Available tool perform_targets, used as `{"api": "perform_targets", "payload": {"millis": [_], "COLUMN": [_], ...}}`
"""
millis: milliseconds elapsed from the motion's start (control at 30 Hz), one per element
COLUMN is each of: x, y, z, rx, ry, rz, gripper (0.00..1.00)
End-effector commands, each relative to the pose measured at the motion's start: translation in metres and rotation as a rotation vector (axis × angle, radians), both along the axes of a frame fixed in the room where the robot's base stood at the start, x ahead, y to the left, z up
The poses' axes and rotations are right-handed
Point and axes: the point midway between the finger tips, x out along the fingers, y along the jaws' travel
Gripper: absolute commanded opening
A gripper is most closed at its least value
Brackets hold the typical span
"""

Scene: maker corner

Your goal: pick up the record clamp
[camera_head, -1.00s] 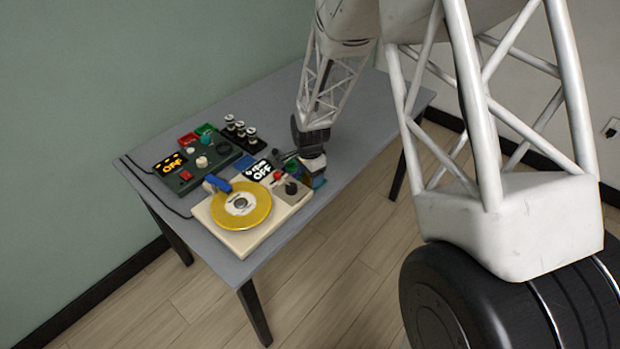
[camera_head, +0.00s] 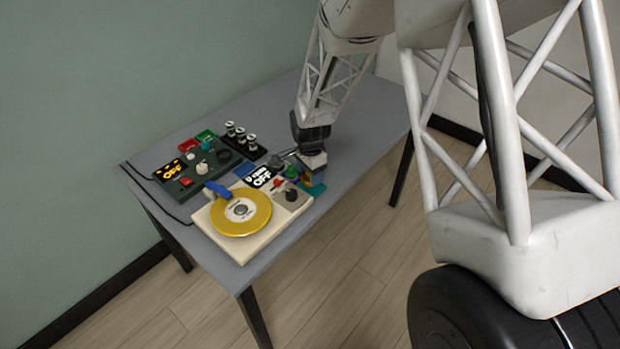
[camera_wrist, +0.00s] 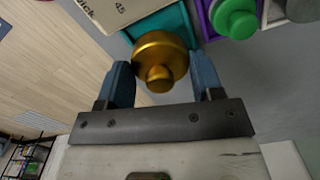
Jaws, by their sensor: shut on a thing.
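The record clamp is a gold, round piece with a small knob (camera_wrist: 158,60). In the wrist view it sits between the two blue fingers of my gripper (camera_wrist: 162,66), which is shut on it. A teal tray (camera_wrist: 170,22) lies behind and below it. In the head view my gripper (camera_head: 309,166) is over the near right edge of the table, and the gold clamp (camera_head: 306,176) shows just above the teal tray (camera_head: 315,189). Part of the clamp is hidden by the fingers.
A cream turntable (camera_head: 243,254) with a yellow record (camera_head: 240,213) stands left of my gripper. A dark green mixer (camera_head: 185,185) and a black rack of white-topped pieces (camera_head: 252,151) are behind it. A green knob (camera_wrist: 236,20) in a purple tray is close by. The table's right side (camera_head: 375,110) is clear.

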Motion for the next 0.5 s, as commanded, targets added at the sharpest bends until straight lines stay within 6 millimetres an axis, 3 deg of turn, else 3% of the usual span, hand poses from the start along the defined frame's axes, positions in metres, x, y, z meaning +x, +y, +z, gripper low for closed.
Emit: {"api": "perform_targets", "payload": {"millis": [500], "x": [-0.084], "y": [-0.015], "z": [0.008], "rx": [0.0], "ry": [0.0], "rz": [0.0], "gripper": [0.3]}}
